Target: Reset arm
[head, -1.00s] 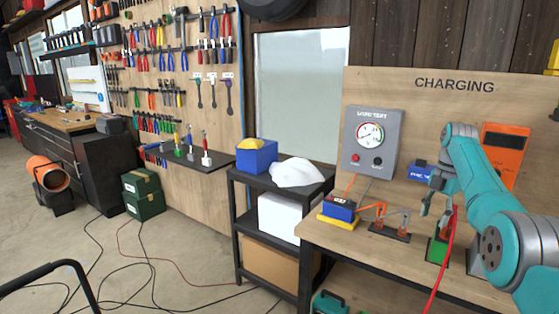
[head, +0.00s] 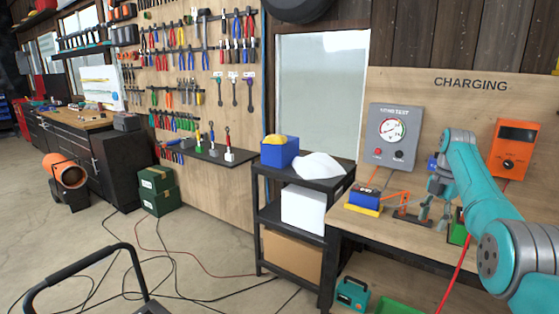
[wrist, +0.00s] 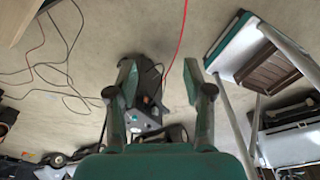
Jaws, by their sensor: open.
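My arm reaches in from the right of the head view in front of the charging bench (head: 350,232). My gripper (head: 432,210) hangs at its end, pointing down near the bench's right part. In the wrist view my gripper (wrist: 160,75) shows two dark green fingers spread apart with nothing between them. Below the fingers are the concrete floor and a red cable (wrist: 180,45). The head view is too coarse to show the fingertips clearly.
A black shelf cart (head: 262,215) stands left of the bench. Cables cross the floor, and a black handle (head: 75,262) is at lower left.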

